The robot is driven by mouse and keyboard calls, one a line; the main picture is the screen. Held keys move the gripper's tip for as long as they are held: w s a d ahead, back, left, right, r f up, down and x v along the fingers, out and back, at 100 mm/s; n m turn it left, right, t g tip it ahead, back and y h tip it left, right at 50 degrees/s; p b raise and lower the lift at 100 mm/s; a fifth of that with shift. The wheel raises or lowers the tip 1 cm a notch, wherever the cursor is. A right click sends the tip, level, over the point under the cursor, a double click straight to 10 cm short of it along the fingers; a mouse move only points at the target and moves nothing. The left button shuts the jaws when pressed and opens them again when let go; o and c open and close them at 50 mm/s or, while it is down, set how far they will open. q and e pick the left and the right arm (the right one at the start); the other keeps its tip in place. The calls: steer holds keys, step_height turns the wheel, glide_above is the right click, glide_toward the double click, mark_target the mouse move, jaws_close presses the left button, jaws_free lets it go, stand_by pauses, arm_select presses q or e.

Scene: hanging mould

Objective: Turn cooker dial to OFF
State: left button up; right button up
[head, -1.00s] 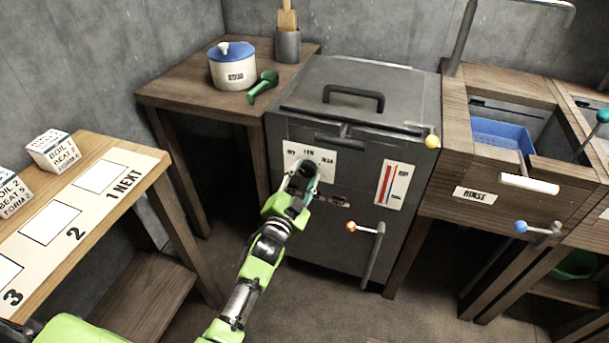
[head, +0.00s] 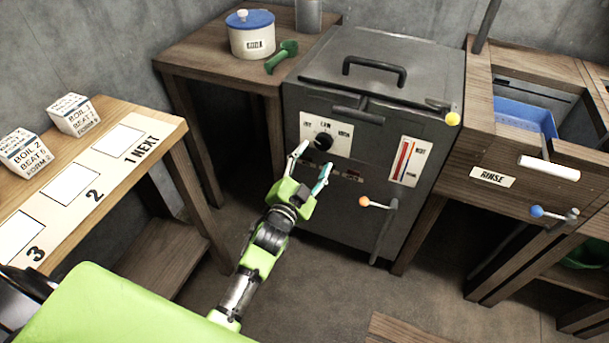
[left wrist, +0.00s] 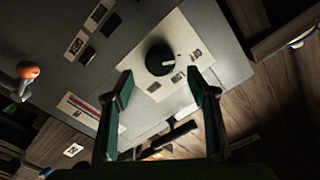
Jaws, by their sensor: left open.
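The grey cooker (head: 440,150) stands in the middle of the head view. Its black round dial (head: 323,141) sits on a white plate (head: 338,148) lettered OFF at left, LOW at the top and HIGH at right. The dial also shows in the left wrist view (left wrist: 158,60), where its white mark faces right; I cannot tell exactly which label it meets. My left gripper (head: 312,164) is open and empty, just below and in front of the dial. In the wrist view its two fingers (left wrist: 160,86) stand apart, with the dial beyond them. My right gripper is not in view.
A lever with an orange knob (head: 364,202) juts from the cooker's front. A yellow-knobbed handle (head: 452,119) is at its top right. A table (head: 180,65) with a blue-lidded pot (head: 252,40) stands at left, a rinse unit (head: 510,205) at right.

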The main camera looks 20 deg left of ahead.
arm_select(q)
steer(key=s, duration=0.7)
steer(key=shift+a, duration=0.15)
